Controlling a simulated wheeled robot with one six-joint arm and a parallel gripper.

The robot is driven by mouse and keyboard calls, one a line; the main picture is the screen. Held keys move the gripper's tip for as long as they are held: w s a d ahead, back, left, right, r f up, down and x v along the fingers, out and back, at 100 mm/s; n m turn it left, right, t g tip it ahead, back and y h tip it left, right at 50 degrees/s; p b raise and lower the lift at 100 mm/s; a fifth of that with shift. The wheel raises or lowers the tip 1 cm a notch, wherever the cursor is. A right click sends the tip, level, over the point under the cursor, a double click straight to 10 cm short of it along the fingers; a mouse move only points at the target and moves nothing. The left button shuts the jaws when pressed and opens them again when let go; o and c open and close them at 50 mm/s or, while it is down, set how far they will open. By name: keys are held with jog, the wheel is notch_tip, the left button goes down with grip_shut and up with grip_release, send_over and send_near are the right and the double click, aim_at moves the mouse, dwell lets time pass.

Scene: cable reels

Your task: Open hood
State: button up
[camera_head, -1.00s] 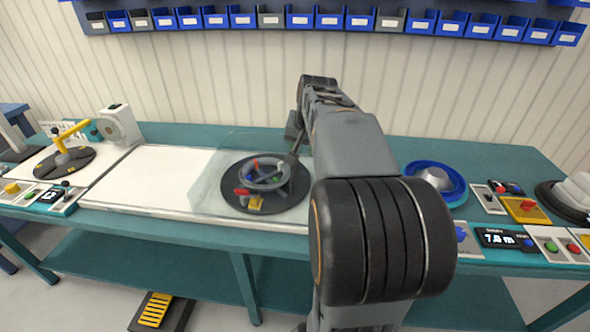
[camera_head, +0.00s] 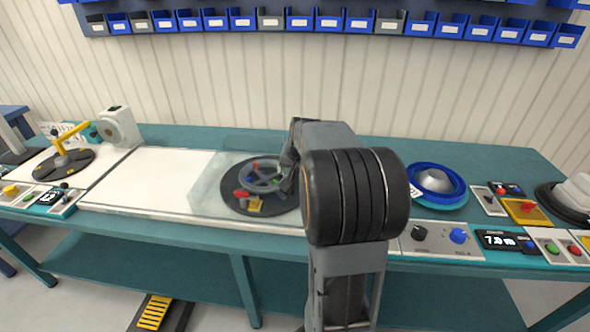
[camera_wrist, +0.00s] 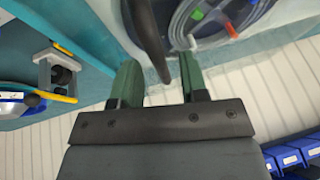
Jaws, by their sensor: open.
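The clear hood (camera_head: 207,190) stands over a dark round reel plate on the bench, left of my arm in the head view. A grey cable coil (camera_head: 262,178) with red, green and yellow parts shows through it. The coil also shows at the top of the wrist view (camera_wrist: 205,18). My gripper (camera_wrist: 159,68) is open. A dark bar (camera_wrist: 150,38), which looks like the hood's handle, runs between its two green fingers in the wrist view; contact cannot be told. In the head view, my arm hides most of the gripper and the hood's right side.
A white board (camera_head: 145,180) lies left of the hood. A yellow-armed reel (camera_head: 68,160) stands further left. A blue reel (camera_head: 437,183) and control panels (camera_head: 440,240) are at right. Blue bins (camera_head: 330,20) hang on the wall.

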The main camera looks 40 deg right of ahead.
jog(key=shift+c, duration=0.2)
grip_shut()
dwell(0.4)
